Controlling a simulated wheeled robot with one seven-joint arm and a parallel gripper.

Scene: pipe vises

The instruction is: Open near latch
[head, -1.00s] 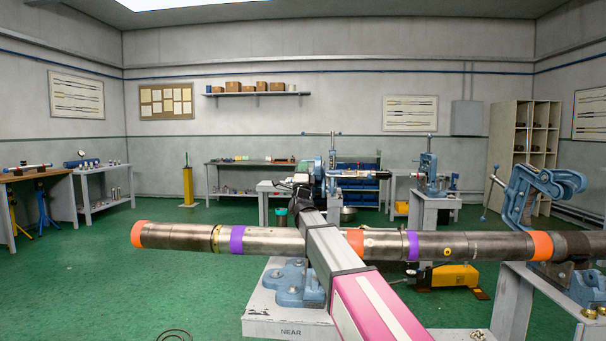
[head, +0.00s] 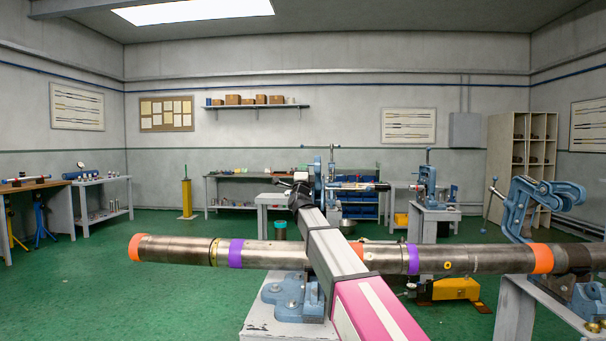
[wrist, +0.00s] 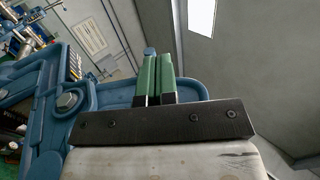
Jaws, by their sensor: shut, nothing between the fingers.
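The near vise has a blue base (head: 291,297) on a pale stand, under the long steel pipe (head: 190,251). Its upper blue frame (head: 318,172) shows beyond my arm, which hides much of it. My gripper (wrist: 158,62) has two green fingers, shut together and empty. In the wrist view they stand in front of a blue cast vise part (wrist: 196,89), with a blue round knob (wrist: 150,51) just behind their tips. I cannot tell whether the fingers touch the blue part. I cannot clearly make out the latch.
The pipe has orange and purple bands and runs across the view under my arm. A second blue vise (head: 523,205) stands open at the right by the pipe. A yellow tool (head: 455,289) lies beyond the pipe. Green floor (head: 110,305) is clear at the left.

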